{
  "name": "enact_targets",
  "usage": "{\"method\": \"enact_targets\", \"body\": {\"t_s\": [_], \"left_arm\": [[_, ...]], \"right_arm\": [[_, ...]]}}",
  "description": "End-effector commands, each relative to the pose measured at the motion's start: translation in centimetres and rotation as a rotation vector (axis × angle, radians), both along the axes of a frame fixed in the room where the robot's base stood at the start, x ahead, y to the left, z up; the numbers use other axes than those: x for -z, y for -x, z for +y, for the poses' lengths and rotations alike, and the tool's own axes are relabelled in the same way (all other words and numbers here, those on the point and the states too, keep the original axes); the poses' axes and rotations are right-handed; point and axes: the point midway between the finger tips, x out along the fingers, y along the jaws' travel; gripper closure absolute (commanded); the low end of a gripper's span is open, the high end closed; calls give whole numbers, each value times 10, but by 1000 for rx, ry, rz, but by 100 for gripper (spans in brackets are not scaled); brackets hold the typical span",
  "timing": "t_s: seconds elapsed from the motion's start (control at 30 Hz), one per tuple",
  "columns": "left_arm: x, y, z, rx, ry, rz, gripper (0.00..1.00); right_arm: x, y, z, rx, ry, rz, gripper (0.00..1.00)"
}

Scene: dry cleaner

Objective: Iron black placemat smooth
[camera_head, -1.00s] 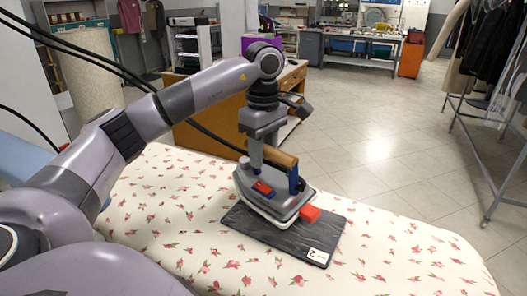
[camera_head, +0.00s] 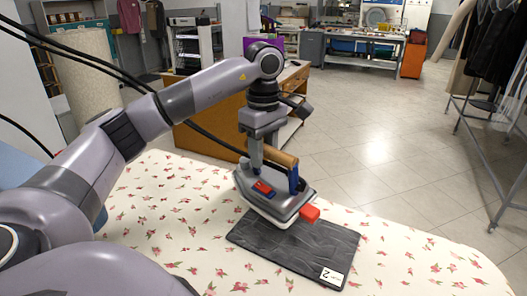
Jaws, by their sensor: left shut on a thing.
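The black placemat (camera_head: 305,252) lies on the flowered ironing surface, with visible creases and a white label (camera_head: 332,277) marked 2 at its near right corner. A grey iron (camera_head: 287,206) with a brown handle and red parts sits over the placemat's far left part and hides that corner. I cannot tell whether its soleplate presses on the cloth. My left gripper (camera_head: 274,160) reaches down from above and is shut on the iron's handle. My right gripper is not in view.
The flowered ironing surface (camera_head: 410,268) is clear right of the placemat. A wooden counter (camera_head: 205,128) stands behind my left arm. A metal clothes rack (camera_head: 478,150) with dark garments stands at the right. Tiled floor (camera_head: 385,150) is open between them.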

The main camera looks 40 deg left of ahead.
Motion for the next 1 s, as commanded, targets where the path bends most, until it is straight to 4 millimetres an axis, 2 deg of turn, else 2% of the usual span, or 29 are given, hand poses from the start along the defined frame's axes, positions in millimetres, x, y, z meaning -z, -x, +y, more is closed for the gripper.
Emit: {"method": "enact_targets", "body": {"t_s": [0.03, 0.17, 0.7, 1.0], "left_arm": [[-4, -2, 0, 0, 4, -15, 100], [1, -1, 0, 0, 4, -15, 100], [42, -1, 0, 0, 3, -16, 100], [54, -1, 0, 0, 4, -13, 100]], "right_arm": [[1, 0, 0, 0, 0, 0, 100], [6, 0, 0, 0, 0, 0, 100], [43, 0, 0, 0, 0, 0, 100], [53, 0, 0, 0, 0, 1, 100]]}}
